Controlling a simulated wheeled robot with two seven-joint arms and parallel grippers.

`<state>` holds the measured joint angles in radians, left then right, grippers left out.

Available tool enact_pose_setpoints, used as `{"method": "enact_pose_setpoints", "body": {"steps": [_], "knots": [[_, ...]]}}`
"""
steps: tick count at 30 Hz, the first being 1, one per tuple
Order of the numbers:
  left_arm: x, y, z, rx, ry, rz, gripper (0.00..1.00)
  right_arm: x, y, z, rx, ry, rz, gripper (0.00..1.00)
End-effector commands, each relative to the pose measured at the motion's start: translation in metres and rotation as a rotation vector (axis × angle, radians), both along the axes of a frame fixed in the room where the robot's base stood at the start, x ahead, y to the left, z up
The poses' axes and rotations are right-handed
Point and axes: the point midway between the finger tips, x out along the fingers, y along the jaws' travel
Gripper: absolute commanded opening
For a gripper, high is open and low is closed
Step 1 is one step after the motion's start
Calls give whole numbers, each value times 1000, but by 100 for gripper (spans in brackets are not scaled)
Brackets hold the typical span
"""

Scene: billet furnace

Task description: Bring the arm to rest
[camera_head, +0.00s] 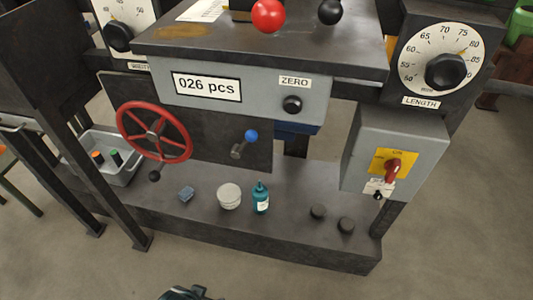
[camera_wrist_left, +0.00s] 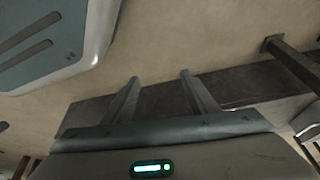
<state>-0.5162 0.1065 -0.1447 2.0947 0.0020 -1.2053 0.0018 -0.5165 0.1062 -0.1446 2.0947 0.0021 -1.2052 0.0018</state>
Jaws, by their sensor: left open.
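My left gripper (camera_wrist_left: 158,76) shows in the left wrist view with its two fingers apart and nothing between them. Beyond the fingers are the dark base of the machine and the pale floor. In the head view, a small dark part of an arm or gripper (camera_head: 188,293) shows at the bottom edge, in front of the machine and apart from it. Most of it is cut off. My right gripper cannot be made out in either view.
A red handwheel (camera_head: 187,142) and a switch box (camera_head: 398,150) stick out. The floor (camera_head: 440,240) in front is clear.

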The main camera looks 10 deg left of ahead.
Motion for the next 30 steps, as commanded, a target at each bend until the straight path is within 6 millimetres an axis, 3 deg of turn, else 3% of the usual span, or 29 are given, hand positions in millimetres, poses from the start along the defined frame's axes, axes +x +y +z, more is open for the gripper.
{"method": "enact_pose_setpoints", "body": {"steps": [1,11,30], "knots": [[2,-2,12,-2,-2,-1,53,2,2,12,3,-1,1,0],[8,-10,7,-21,-41,-10,53,8,10,7,20,-41,10,0],[-22,-19,14,-49,-109,-26,53,-21,19,14,49,-109,26,0]]}}
